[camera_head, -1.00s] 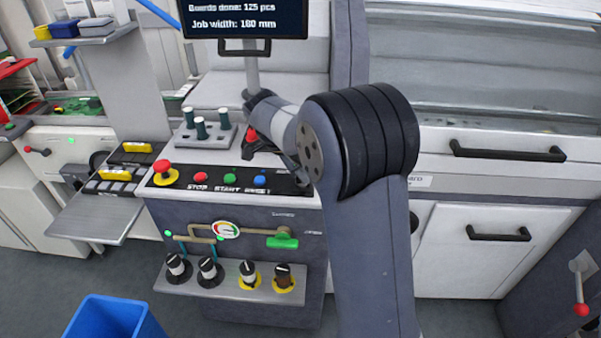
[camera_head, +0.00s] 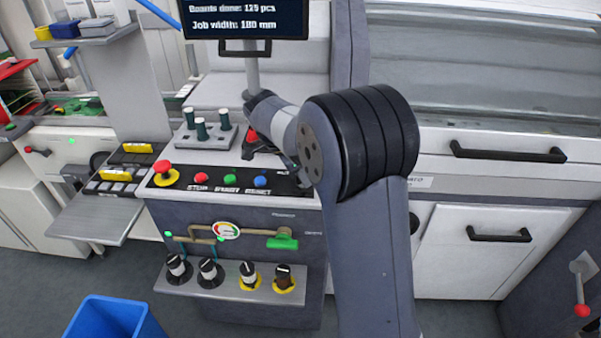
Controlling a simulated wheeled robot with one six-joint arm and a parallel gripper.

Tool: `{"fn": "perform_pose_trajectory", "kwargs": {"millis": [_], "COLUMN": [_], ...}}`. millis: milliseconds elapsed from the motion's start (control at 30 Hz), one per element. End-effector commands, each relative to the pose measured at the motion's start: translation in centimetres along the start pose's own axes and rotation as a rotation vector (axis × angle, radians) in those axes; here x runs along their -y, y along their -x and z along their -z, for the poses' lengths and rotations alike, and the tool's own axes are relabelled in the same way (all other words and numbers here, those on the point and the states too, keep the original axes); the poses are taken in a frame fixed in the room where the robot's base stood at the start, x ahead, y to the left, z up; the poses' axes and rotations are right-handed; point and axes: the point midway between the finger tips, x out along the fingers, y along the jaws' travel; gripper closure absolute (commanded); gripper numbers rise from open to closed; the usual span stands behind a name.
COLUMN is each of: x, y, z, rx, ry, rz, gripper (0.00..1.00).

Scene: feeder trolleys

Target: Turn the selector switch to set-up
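The control panel (camera_head: 220,183) is a dark strip with a red mushroom button (camera_head: 163,168) and red, green and blue push buttons. Partly covered small lettering shows near its right end, beyond the blue button (camera_head: 260,181). I cannot make out the selector switch; my arm covers that end of the panel. My arm rises in front and bends at a black elbow, and its thin wrist part reaches down behind it toward the panel's right end. My gripper's fingers are hidden there, so I cannot tell if they are open or touch anything.
Green-topped pegs stand on a grey block (camera_head: 205,137) behind the panel. A blue bin (camera_head: 115,318) is at lower left.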

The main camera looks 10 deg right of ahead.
Motion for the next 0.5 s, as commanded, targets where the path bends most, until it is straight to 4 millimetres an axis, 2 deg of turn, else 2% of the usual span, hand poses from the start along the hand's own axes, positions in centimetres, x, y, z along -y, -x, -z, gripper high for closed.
{"fn": "perform_pose_trajectory", "kwargs": {"millis": [167,500], "x": [0.1,0.1], "y": [1.7,8.4], "z": [0.0,-0.1], "rx": [0.000,0.001], "ry": [-0.001,0.000], "rz": [0.005,0.004], "gripper": [0.67,0.67]}}
